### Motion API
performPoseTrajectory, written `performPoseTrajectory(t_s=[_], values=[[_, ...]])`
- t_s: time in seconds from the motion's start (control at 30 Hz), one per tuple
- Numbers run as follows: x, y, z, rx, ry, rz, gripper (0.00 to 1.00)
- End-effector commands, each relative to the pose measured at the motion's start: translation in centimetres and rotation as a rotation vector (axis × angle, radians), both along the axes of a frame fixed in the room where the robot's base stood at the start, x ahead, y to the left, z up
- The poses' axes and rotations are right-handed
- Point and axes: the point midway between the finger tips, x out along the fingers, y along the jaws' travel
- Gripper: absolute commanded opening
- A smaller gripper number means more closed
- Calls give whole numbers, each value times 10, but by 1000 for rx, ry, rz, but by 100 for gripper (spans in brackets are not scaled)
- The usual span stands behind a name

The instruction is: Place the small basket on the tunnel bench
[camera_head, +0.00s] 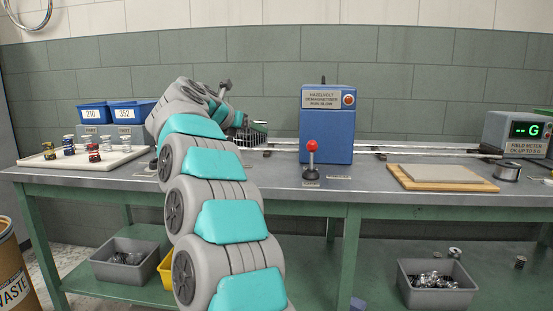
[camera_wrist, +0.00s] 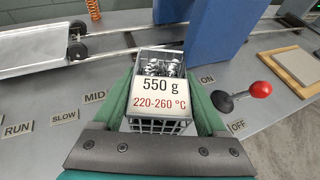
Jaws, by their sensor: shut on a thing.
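The small basket is a wire basket (camera_wrist: 158,125) with a white label reading "550 g" and "220-260 °C". Shiny metal parts lie in it. My gripper (camera_wrist: 163,88) is shut on it, with a green finger along each side. In the head view my gripper (camera_head: 240,121) is over the bench, left of the blue tunnel, and the basket (camera_head: 254,138) is partly hidden there. The tunnel bench (camera_head: 275,178) has a grey metal top and green legs. I cannot tell whether the basket touches the bench top.
The blue demagnetiser tunnel (camera_head: 327,125) stands over a rail (camera_head: 400,149). A red-knobbed lever (camera_head: 311,160) stands in front of it. A flat metal carriage (camera_wrist: 35,48) sits on the rail at left. A board with a pale pad (camera_head: 440,175) lies at right. A white tray (camera_head: 70,165) holds several spools at left.

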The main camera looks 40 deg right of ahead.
Motion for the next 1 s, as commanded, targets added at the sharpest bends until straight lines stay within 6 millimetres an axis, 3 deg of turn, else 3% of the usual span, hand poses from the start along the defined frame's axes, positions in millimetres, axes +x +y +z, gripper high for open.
performPoseTrajectory(t_s=[0.3, 1.0], values=[[-2, -1, -43, 0, 4, -3, 0], [-1, 0, -91, 0, -1, -1, 0]])
